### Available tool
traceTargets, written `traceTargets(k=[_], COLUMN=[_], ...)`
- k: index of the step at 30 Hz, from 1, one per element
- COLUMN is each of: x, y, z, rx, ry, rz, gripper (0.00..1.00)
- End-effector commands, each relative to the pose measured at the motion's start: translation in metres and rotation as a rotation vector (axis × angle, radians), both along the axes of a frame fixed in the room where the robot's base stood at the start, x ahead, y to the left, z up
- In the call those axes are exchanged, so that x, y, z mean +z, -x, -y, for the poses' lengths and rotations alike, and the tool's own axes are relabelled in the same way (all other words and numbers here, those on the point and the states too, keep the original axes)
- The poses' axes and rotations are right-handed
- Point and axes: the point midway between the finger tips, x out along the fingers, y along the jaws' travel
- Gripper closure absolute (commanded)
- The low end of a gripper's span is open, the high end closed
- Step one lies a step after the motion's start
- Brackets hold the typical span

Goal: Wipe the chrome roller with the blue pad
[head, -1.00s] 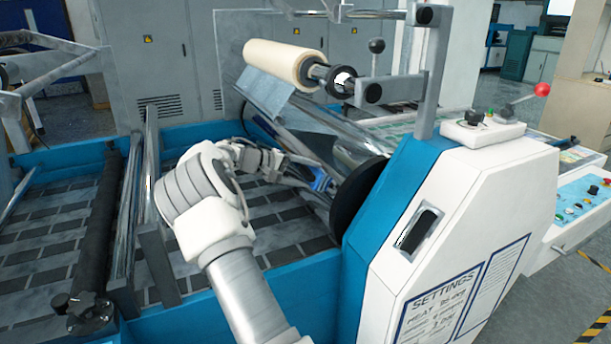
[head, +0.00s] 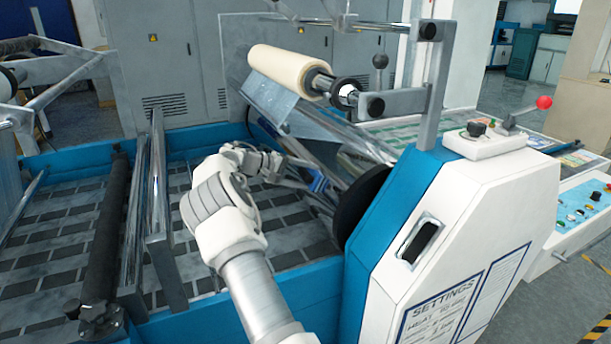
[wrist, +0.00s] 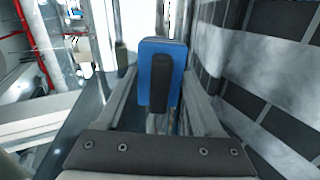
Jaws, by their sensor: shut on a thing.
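The blue pad (head: 317,182) is held at the end of my gripper (head: 300,176), over the machine bed on the near-left side of the laminating rolls. In the wrist view the blue pad (wrist: 155,70) stands between the two fingers of my gripper (wrist: 165,95), which is shut on its dark grip. The chrome roller (head: 356,162) runs from under the clear film toward the black disc at the near end. The pad is close beside the roller's lower left side; I cannot tell whether it touches. Film and the arm hide parts of the roller.
A cream film roll (head: 287,68) hangs above on a bracket. A black disc (head: 362,205) and the white and blue machine housing (head: 450,230) stand close on the right. Another upright-framed shiny bar (head: 157,180) and a black roller (head: 105,235) lie to the left.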

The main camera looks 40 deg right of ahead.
Motion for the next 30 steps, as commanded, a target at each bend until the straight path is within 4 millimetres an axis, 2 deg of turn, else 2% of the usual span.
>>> traceTargets(k=[15, 26, 30], x=[0.024, 0.025, 0.029], y=[-0.012, -0.013, -0.015], z=[-0.046, -0.049, -0.056], rx=[0.004, 0.003, 0.005], ry=[0.0, 0.0, 0.0], rz=[0.002, 0.003, 0.004], gripper=[0.76, 0.76, 0.76])
